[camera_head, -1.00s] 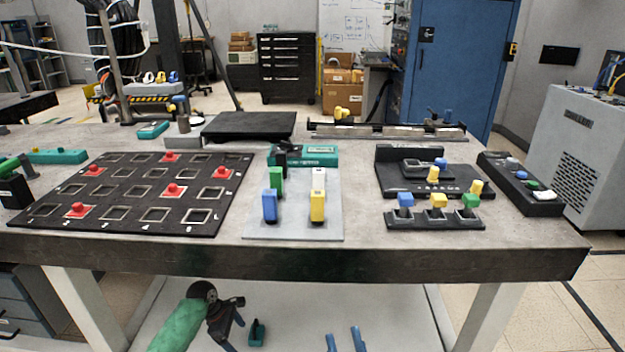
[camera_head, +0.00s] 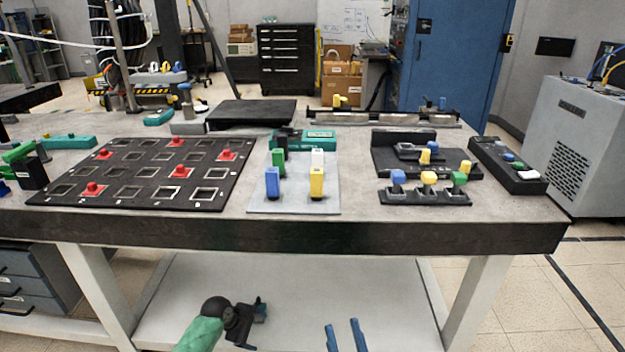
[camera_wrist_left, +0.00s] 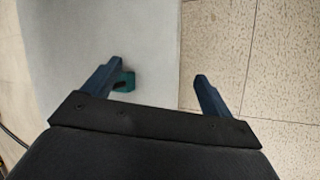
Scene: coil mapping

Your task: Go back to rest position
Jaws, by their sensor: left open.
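My left gripper (camera_head: 257,325) is low at the bottom of the head view, in front of the workbench's lower shelf. In the left wrist view its two blue fingers (camera_wrist_left: 158,85) stand wide apart with nothing held between them. A small teal object (camera_wrist_left: 124,82) shows beyond the left finger, over the pale shelf surface. My right gripper (camera_head: 345,323) shows only as two blue fingers at the bottom centre of the head view. They are apart, with nothing seen between them.
The workbench edge (camera_head: 300,237) lies above both grippers. On it are a black grid board (camera_head: 147,172) with red-knobbed pieces, a grey plate (camera_head: 295,207) with coloured blocks, and a black stand (camera_head: 425,198) with coloured knobs. The lower shelf (camera_head: 390,300) looks mostly clear.

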